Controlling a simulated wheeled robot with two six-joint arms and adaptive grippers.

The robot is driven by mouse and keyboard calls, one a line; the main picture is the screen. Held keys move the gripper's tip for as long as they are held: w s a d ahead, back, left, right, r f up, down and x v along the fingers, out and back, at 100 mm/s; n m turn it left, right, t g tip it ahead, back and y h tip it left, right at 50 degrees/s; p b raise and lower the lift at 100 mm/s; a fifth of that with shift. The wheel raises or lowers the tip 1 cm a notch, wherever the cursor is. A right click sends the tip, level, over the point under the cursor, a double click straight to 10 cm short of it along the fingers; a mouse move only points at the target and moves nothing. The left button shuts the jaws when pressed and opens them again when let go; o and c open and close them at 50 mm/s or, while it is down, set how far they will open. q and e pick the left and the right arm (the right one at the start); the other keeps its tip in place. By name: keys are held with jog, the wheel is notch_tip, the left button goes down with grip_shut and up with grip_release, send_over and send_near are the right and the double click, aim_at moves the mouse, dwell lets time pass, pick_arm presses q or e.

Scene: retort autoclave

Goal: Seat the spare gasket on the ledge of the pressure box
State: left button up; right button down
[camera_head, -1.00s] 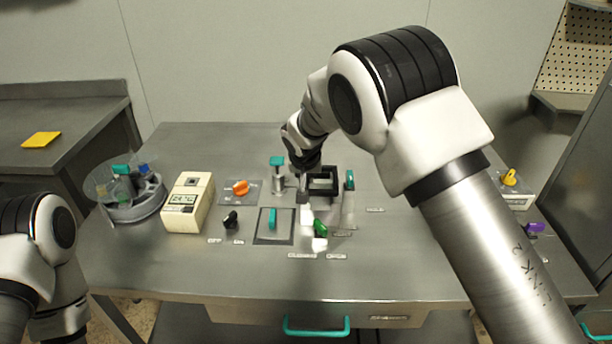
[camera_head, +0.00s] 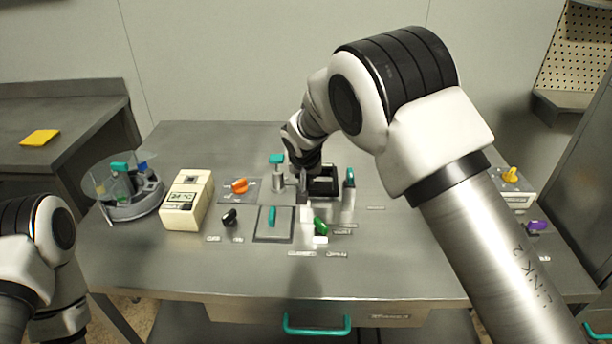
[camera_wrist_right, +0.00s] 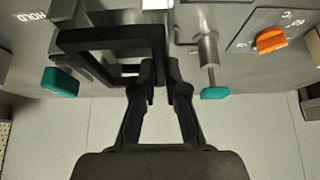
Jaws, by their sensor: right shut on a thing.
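The spare gasket appears as a black square frame (camera_head: 334,184) at the middle of the bench, beside my right gripper (camera_head: 303,188). In the right wrist view the frame (camera_wrist_right: 100,40) lies left of the fingertips, with its near corner at them. My right gripper (camera_wrist_right: 160,72) is shut on the frame's edge. The pressure box is a grey block (camera_head: 347,208) with a teal handle at its right; it is partly hidden by the frame and gripper. I cannot tell whether the frame touches the ledge. My left gripper is out of view; only left arm links show.
A teal-topped post (camera_head: 277,172) stands close left of the gripper. An orange knob (camera_head: 239,186), a black knob (camera_head: 230,217), a green knob (camera_head: 320,227) and a cream meter (camera_head: 187,200) are nearby. A round clear carousel (camera_head: 137,190) stands left.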

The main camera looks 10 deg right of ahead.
jog(key=shift+f, duration=0.3)
jog(key=shift+f+b, duration=0.6)
jog(key=shift+b, duration=0.1)
jog(key=shift+f, duration=0.1)
dwell(0.7)
jog(key=shift+f+b, duration=0.3)
jog(key=shift+b, duration=0.2)
jog(key=shift+f, duration=0.15)
dwell(0.4)
jog(key=c, duration=0.7)
grip_release()
